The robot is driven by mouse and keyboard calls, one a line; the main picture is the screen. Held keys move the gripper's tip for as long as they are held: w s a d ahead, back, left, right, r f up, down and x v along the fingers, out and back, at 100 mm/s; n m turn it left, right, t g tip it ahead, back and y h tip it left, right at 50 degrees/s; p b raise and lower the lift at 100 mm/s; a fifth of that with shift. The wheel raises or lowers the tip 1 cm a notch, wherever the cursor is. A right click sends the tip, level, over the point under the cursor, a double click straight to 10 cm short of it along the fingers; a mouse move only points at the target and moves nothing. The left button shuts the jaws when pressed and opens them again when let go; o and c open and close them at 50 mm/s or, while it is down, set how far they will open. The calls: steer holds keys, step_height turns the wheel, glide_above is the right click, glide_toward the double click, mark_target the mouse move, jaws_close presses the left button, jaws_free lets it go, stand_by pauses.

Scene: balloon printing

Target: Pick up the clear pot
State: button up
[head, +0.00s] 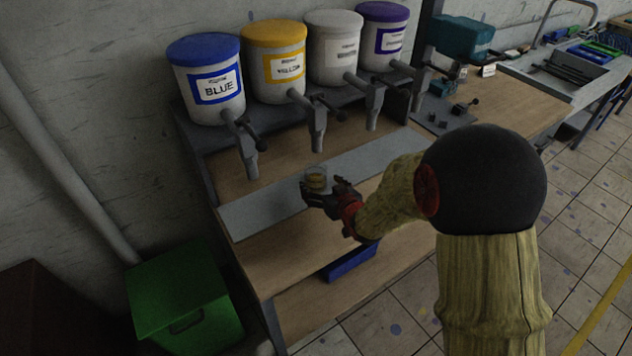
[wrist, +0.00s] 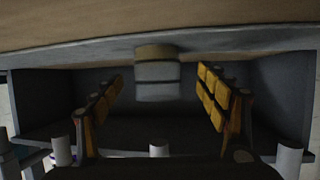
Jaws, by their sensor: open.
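The clear pot (head: 316,179) is a small see-through cup that stands on the grey strip of the workbench. In the wrist view the pot (wrist: 158,75) shows near the upper middle, between and just beyond my two fingers. My gripper (head: 318,195) is at the pot in the head view, with its fingers around or close beside it. In the wrist view my gripper (wrist: 160,95) is open, with yellow pads on both fingers and a gap on each side of the pot. I cannot tell whether either finger touches it.
Blue (head: 209,82), yellow (head: 275,65), white (head: 336,50) and purple (head: 385,38) lidded dispensers stand behind, with spouts over the bench. A grey strip (head: 260,207) runs along the bench. A green bin (head: 180,300) stands at the left. A blue box (head: 350,262) sits below the bench top.

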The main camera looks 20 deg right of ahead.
mark_target(321, 183)
steer(key=b+x, duration=0.2)
steer(key=x, duration=0.2)
steer(key=shift+w+d+f, duration=0.15)
steer(key=shift+w+f, duration=0.05)
steer(key=shift+f, duration=0.1)
steer(key=shift+w, duration=0.4)
steer(key=c, duration=0.3)
steer(key=c, duration=1.1)
steer(key=shift+c, duration=0.2)
